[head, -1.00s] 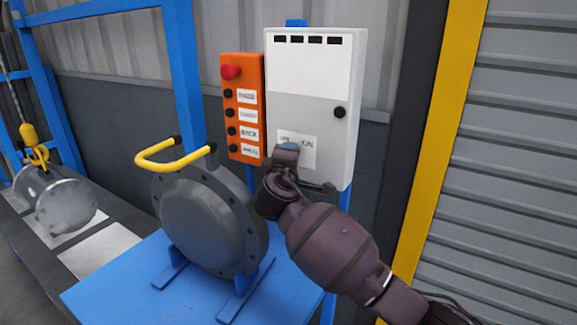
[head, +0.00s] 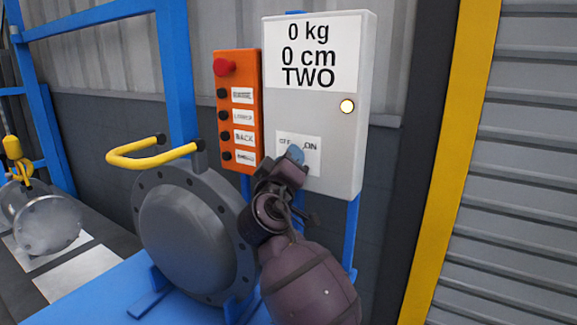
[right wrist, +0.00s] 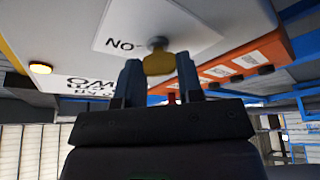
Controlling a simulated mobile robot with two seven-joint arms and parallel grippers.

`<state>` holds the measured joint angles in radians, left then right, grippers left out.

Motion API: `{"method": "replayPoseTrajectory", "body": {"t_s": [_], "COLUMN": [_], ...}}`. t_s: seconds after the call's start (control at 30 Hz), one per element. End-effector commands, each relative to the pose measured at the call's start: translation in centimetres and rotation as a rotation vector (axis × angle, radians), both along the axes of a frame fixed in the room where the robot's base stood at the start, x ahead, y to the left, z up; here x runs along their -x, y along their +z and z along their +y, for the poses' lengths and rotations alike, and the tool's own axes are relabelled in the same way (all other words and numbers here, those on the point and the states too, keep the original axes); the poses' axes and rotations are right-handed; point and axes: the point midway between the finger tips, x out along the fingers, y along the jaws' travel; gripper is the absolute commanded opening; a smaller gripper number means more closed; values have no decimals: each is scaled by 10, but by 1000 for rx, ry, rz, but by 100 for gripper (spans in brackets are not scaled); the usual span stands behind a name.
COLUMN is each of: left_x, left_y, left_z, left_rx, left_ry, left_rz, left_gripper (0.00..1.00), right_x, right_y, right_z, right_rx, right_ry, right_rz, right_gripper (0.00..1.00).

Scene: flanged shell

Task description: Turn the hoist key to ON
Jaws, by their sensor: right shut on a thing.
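The hoist key (right wrist: 158,62) is a small yellow key on a grey lock in the right wrist view. My right gripper (right wrist: 158,80) is shut on it, with a blue finger on each side. In the head view my right gripper (head: 294,156) is at the OFF/ON label (head: 312,160) low on the light grey control box (head: 340,185), and it hides the key. The box's display (head: 313,55) reads "0 kg, 0 cm, TWO". The round lamp (head: 347,106) glows yellow-white. My left gripper is not in view.
An orange button panel (head: 238,70) with a red knob is left of the box. A dark flanged shell (head: 188,240) with a yellow handle (head: 135,161) stands on the blue table (head: 95,290), close to my right arm. A yellow post (head: 445,150) is at the right.

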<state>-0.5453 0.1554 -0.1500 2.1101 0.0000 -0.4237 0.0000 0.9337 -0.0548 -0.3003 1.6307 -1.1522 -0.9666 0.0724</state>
Motion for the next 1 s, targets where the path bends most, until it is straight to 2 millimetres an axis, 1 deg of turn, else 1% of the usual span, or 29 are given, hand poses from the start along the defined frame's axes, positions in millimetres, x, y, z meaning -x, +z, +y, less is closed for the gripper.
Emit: {"method": "replayPoseTrajectory", "body": {"t_s": [0.03,0.47,0.5,0.63,0.67,1.0], "left_x": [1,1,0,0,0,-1], "left_y": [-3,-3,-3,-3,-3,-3], "left_z": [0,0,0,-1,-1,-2], "left_rx": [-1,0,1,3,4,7], "left_ry": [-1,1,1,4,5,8], "left_rz": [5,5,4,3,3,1], "left_gripper": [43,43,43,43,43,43], "right_x": [-1,0,0,0,0,0], "right_y": [-5,-3,-3,-2,-2,-1], "right_z": [0,0,0,0,0,-1], "right_rx": [-6,-12,-12,-12,-12,-11], "right_ry": [-1,0,0,-1,0,-1], "right_rz": [4,-3,-3,-4,-5,-7], "right_gripper": [10,10,37,57,60,60]}}
